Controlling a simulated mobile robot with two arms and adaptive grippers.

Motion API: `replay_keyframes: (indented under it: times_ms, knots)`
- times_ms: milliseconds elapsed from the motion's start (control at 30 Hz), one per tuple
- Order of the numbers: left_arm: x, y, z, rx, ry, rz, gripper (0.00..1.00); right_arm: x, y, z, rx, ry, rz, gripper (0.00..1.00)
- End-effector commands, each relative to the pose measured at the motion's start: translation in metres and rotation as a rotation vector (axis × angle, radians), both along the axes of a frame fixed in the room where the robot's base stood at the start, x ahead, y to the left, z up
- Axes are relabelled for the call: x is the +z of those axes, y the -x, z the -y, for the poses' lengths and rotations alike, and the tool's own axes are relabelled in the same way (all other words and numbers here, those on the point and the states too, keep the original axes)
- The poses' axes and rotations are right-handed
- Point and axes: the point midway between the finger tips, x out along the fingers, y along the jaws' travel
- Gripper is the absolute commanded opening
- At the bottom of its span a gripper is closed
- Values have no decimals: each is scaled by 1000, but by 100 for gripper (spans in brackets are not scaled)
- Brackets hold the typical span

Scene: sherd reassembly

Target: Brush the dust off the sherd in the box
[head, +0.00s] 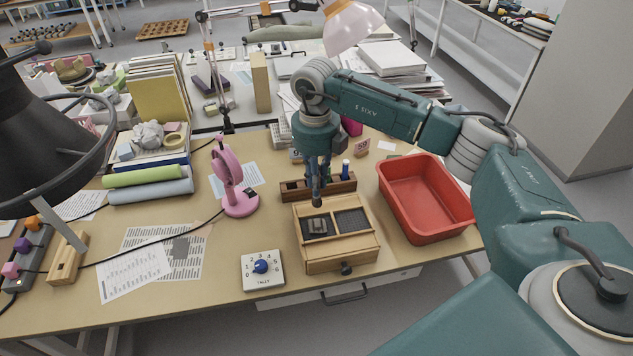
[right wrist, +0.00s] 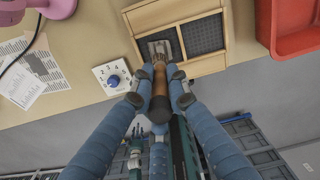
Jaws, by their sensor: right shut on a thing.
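The wooden box (head: 341,266) stands on the table, with two dark-lined compartments on top. A grey-brown sherd (head: 316,227) lies in its left compartment; it also shows in the right wrist view (right wrist: 175,44). My right gripper (head: 318,178) is above the back left of the box, pointing down. It is shut on a brush with a brown wooden handle (right wrist: 160,92). The brush's far end reaches over the left compartment by the sherd; I cannot tell whether it touches. Dust on the sherd is too small to make out. My left gripper is not in view.
A red tub (head: 432,236) stands right of the box. A wooden rack (head: 345,186) is right behind it. A pink lamp-like stand (head: 240,207) and a white tally counter (head: 262,283) are to the left. Papers lie further left; a dark lamp hangs at the left edge.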

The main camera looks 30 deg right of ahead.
Motion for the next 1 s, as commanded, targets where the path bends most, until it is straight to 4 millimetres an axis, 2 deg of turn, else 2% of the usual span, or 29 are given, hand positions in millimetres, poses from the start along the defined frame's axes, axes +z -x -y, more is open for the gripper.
replay_keyframes:
  times_ms: [167, 500, 1000]
  knots:
    - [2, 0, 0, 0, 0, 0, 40, 3, 0, 0, 0, 0, 0, 0]
    - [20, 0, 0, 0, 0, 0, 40, 30, 0, 0, -1, 0, 0, 0]
    - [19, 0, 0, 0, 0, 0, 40, 30, 0, 0, 0, 0, 0, 0]
